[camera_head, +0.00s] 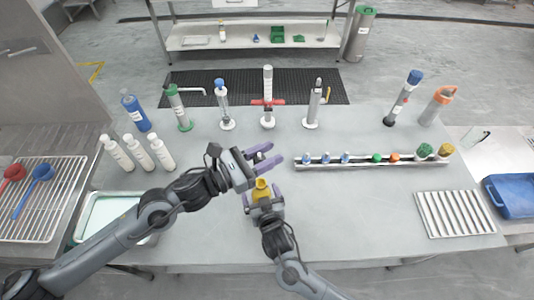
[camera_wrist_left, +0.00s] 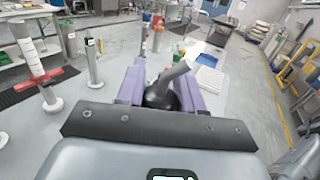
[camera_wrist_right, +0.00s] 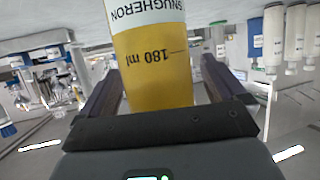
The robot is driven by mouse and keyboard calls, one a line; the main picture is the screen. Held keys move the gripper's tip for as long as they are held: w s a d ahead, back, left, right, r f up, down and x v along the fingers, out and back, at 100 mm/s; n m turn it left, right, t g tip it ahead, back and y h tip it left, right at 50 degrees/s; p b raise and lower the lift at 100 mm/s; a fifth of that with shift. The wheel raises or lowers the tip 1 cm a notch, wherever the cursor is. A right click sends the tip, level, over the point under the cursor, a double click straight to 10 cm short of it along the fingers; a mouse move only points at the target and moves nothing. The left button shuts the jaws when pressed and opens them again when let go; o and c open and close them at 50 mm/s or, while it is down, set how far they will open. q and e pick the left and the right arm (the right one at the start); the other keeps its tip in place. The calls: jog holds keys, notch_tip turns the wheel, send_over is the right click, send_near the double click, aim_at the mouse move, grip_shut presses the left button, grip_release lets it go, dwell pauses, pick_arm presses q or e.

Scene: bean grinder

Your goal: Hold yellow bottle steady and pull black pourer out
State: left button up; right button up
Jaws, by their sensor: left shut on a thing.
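The yellow bottle (camera_head: 261,190) stands upright near the middle of the table, with its top showing. My right gripper (camera_head: 264,207) is around its body from the front; in the right wrist view the printed yellow bottle (camera_wrist_right: 153,60) fills the space between the fingers (camera_wrist_right: 160,85). My left gripper (camera_head: 268,158) is just above and behind the bottle top. In the left wrist view its purple fingers (camera_wrist_left: 165,90) are shut on the black pourer (camera_wrist_left: 160,96), which has a grey slanted spout. The pourer is hidden in the head view, and I cannot tell whether it touches the bottle.
Several upright bottles and cylinders, including a red-clamped one (camera_head: 267,98), line the back. White bottles (camera_head: 138,153) and a pale tray (camera_head: 104,213) are left.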

jog(key=v, duration=1.1)
pick_arm(q)
jog(key=w+a+f+n+t+y, duration=0.1)
jog(key=a+f+n+t+y, duration=0.55)
jog(key=a, duration=0.45)
jog(key=a+f+n+t+y, duration=0.3)
jog(key=a+f+n+y, duration=0.3)
jog(key=a+f+y, duration=0.45)
pick_arm(e)
jog(key=s+d+f+g+h, duration=0.3)
jog(key=s+d+g, duration=0.6)
jog(key=s+d, duration=0.9)
pick_arm(q)
jog(key=s+r+p, duration=0.4)
jog(key=r+p, duration=0.8)
jog(key=p, duration=0.1)
jog(key=s+a+r+h+p, duration=0.1)
jog(key=s+r+p, duration=0.3)
jog(key=r+p, duration=0.8)
jog(key=shift+s+r+p, duration=0.3)
jog(key=shift+p, duration=0.05)
pick_arm(e)
notch_tip(320, 180, up, 26)
jog(key=w+d, duration=0.1)
jog(key=shift+w+d+m, duration=0.3)
jog(key=shift+w+d, duration=0.05)
jog(key=shift+d, duration=0.05)
